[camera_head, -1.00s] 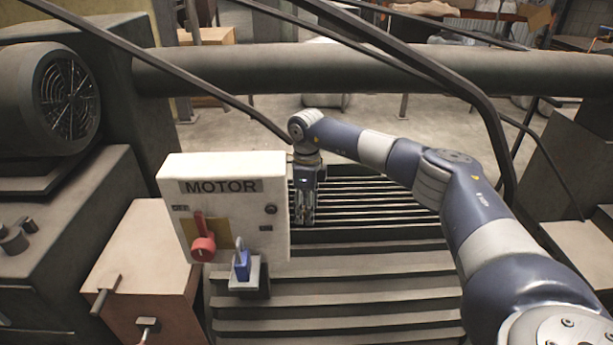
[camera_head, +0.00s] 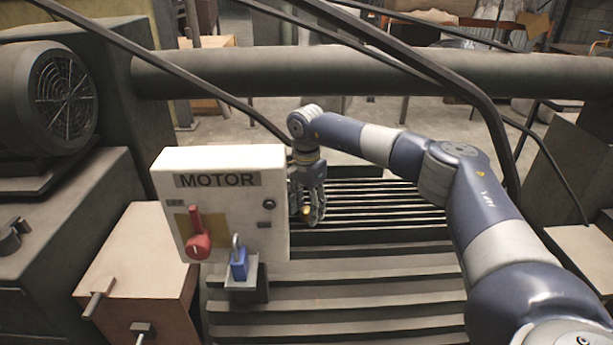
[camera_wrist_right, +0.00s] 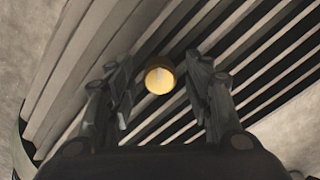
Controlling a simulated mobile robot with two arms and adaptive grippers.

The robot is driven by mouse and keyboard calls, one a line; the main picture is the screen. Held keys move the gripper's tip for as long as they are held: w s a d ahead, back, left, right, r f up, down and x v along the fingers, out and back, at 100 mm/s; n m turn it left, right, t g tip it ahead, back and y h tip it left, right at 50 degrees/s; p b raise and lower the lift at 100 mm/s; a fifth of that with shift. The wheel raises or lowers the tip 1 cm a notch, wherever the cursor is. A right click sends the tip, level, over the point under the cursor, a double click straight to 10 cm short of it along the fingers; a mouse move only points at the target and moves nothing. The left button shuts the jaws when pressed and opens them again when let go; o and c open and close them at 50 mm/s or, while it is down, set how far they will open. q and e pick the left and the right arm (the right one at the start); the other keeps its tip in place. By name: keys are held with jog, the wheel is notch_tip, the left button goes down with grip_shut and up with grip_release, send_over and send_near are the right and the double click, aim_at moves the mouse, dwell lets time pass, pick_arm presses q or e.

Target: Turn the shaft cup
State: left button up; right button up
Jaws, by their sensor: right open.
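The shaft cup (camera_wrist_right: 160,78) is a small round brass-coloured piece with a pale lit face, in the middle of the right wrist view. In the head view a small yellow spot (camera_head: 306,212) shows at the gripper, probably the same cup. My right gripper (camera_head: 310,216) points down over the slats, just right of the motor box. In the wrist view its fingers (camera_wrist_right: 159,88) are spread, one on each side of the cup, with a gap on both sides. How far the cup lies beyond the fingertips is unclear. My left gripper is not in view.
The white MOTOR box (camera_head: 222,212) with a red switch (camera_head: 197,243) and a blue padlock (camera_head: 239,263) stands close to the gripper's left. A thick pipe (camera_head: 380,73) and slanting dark bars (camera_head: 440,75) cross behind and above my arm. Slats (camera_head: 370,270) lie below.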

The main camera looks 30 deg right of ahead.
aim_at(307, 209)
jog(key=n+b, duration=0.2)
jog(key=n, duration=0.3)
jog(key=shift+f, duration=0.1)
jog(key=shift+r+n, duration=0.25)
jog(key=shift+n, duration=0.15)
notch_tip(307, 209, up, 10)
jog(key=shift+r+b, duration=0.25)
jog(key=shift+b, duration=0.05)
